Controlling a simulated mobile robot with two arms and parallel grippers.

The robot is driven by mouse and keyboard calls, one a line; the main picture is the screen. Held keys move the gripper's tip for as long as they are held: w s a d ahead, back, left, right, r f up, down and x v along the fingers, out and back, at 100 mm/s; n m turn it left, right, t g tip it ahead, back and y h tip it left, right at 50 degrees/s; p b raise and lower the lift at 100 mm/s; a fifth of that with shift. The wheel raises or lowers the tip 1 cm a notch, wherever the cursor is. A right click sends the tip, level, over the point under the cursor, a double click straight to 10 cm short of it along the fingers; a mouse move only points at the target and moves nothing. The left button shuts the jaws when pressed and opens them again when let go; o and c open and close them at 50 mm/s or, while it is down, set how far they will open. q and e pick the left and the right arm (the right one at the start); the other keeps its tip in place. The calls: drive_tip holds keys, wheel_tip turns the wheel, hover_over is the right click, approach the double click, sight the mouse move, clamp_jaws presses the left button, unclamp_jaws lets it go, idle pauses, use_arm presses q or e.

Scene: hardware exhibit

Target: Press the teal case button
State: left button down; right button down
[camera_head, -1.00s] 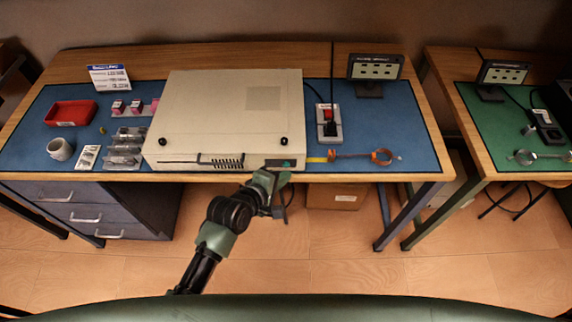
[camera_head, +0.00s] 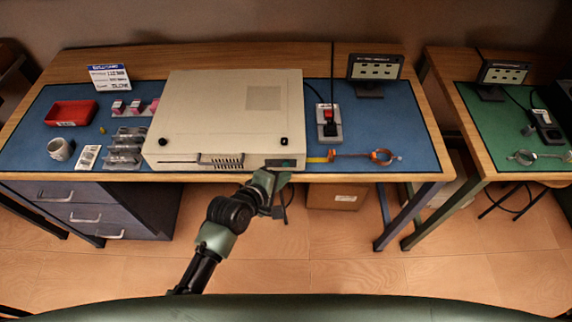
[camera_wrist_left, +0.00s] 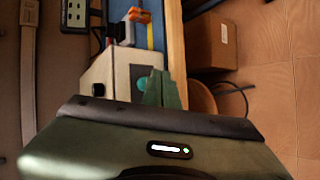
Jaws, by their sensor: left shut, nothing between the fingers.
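The beige computer case (camera_head: 225,115) lies flat on the blue mat, its front face towards me. The teal button is a round disc on the case's front panel in the left wrist view (camera_wrist_left: 141,84); in the head view a small teal patch (camera_head: 287,163) shows at the front right corner. My left gripper (camera_head: 284,179) is just in front of that corner, beyond the table edge. In the left wrist view my green fingers (camera_wrist_left: 162,80) are closed, empty, and right beside the button. Whether they touch the panel I cannot tell. My right gripper is not in view.
A dark panel (camera_head: 375,68) stands behind.

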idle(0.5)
use_arm(q)
drive_tip(key=shift+w, duration=0.45)
drive_tip(key=shift+w, duration=0.4)
idle(0.6)
drive_tip(key=shift+p, duration=0.3)
drive_tip(key=shift+s+p, duration=0.65)
drive_tip(key=shift+s, duration=0.25)
